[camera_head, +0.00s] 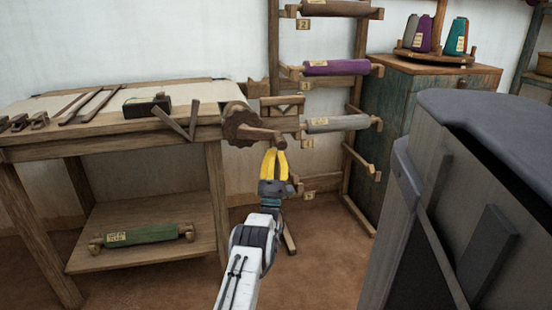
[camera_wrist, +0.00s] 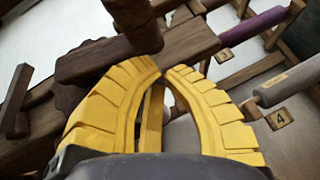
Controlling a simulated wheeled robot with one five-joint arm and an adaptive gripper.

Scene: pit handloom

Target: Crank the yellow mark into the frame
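My gripper (camera_head: 274,164) has yellow fingers pointing up, just below the wooden crank handle (camera_head: 262,133). In the wrist view, the gripper (camera_wrist: 164,70) shows a narrow gap between its fingertips and nothing held there. The handle's round grip (camera_wrist: 137,22) hangs just beyond the left fingertip; I cannot tell whether they touch. The crank joins a dark toothed wheel (camera_head: 240,124) at the table's right end. A small wooden frame with a V-shaped notch (camera_head: 283,105) stands right above the handle. I cannot make out a yellow mark on the wheel.
The wooden table (camera_head: 100,133) at left carries tools and a dark green block (camera_head: 147,106). A green roll (camera_head: 142,235) lies on its lower shelf. A rack with purple rolls (camera_head: 337,67) and a grey roll (camera_head: 337,124) stands behind my gripper. A cabinet (camera_head: 405,105) stands at right.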

